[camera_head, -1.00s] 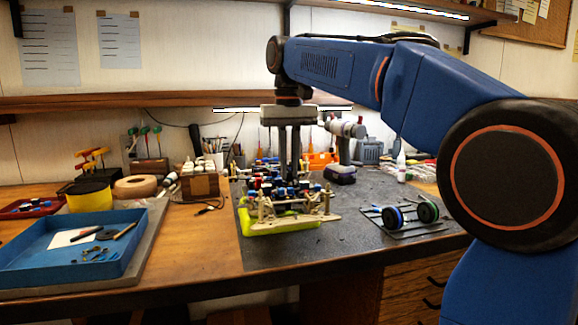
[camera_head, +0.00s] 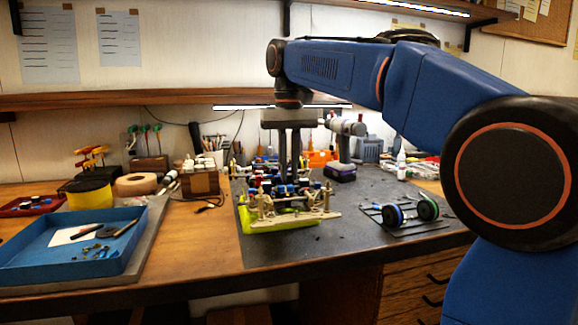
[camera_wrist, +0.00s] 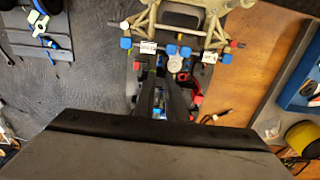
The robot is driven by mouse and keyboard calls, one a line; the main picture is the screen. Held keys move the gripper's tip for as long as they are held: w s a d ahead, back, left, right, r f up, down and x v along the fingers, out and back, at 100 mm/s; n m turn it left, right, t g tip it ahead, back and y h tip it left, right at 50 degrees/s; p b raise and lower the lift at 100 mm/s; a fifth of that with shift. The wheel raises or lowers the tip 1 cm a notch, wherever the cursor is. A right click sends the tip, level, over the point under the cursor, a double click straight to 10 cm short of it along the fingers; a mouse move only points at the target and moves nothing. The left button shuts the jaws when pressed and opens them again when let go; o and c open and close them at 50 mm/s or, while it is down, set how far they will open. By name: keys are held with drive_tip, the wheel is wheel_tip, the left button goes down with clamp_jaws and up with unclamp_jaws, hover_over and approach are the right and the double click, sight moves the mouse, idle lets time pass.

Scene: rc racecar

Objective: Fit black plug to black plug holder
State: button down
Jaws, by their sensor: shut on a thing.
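My gripper (camera_head: 290,181) points straight down over the racecar chassis (camera_head: 298,217), which has tan arms, red and blue parts and a yellow-green stand under it. In the wrist view the two dark fingers of my gripper (camera_wrist: 163,112) reach down close together among the chassis parts. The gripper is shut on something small. The held thing is hidden between the fingers, so I cannot make out the black plug. I cannot pick out the black plug holder among the dark parts either. The tan front of the chassis (camera_wrist: 190,12) shows at the top of the wrist view.
A blue tray (camera_head: 40,275) with small tools stands at the left. A rack with wheels (camera_head: 405,213) lies right of the chassis on the dark mat (camera_head: 360,240). A drill (camera_head: 342,150) and a wooden block holder (camera_head: 200,184) stand behind. Bare wood lies between tray and mat.

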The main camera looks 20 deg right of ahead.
drive_tip(key=shift+f, duration=0.55)
drive_tip(key=c, duration=1.7)
unclamp_jaws()
wheel_tip(320, 180, up, 12)
